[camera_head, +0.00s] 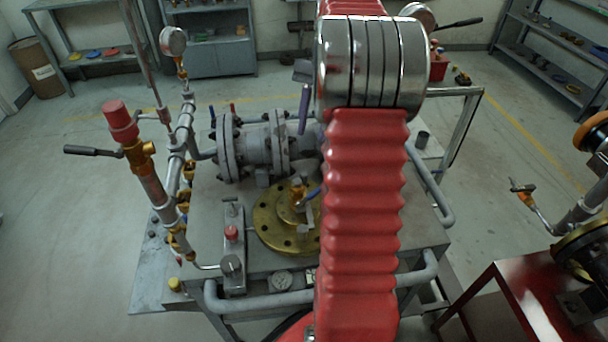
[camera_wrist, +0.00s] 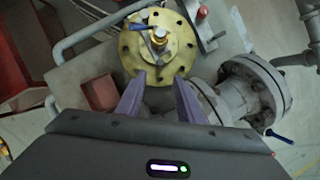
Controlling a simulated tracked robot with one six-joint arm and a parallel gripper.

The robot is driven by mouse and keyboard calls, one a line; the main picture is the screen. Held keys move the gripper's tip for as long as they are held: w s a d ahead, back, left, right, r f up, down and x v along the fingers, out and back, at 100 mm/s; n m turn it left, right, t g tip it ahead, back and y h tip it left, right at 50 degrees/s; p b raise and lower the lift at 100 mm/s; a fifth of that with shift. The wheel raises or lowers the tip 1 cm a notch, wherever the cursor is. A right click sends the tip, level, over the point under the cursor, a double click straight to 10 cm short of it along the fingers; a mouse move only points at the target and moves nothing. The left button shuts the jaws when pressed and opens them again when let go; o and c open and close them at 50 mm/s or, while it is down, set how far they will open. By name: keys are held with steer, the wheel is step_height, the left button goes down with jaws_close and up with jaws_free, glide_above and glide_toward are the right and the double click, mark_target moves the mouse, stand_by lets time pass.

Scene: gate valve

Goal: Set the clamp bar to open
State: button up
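I cannot tell for certain which part is the clamp bar. A narrow grey bar-shaped fixture (camera_head: 233,250) with a red knob and a dark knob lies on the bench, left of the brass flange (camera_head: 270,235). Its red-knobbed end shows at the top of the wrist view (camera_wrist: 203,13). A small brass valve (camera_head: 298,192) with a blue lever stands on the flange. In the wrist view my gripper (camera_wrist: 159,78) is open, its two purple fingers apart and empty, pointing toward the flange's edge. In the head view only one finger (camera_head: 304,110) shows; my arm hides the rest.
Grey flanged pipework (camera_head: 255,145) crosses the bench beside the flange. A pipe stand with a red cap (camera_head: 120,118) and black lever rises at the left. Bench rails (camera_head: 270,300) edge the front. A red table (camera_head: 515,300) stands at right.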

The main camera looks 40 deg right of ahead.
mark_target(304, 174)
steer(key=x, duration=1.4)
steer(key=shift+c, duration=0.4)
jaws_close()
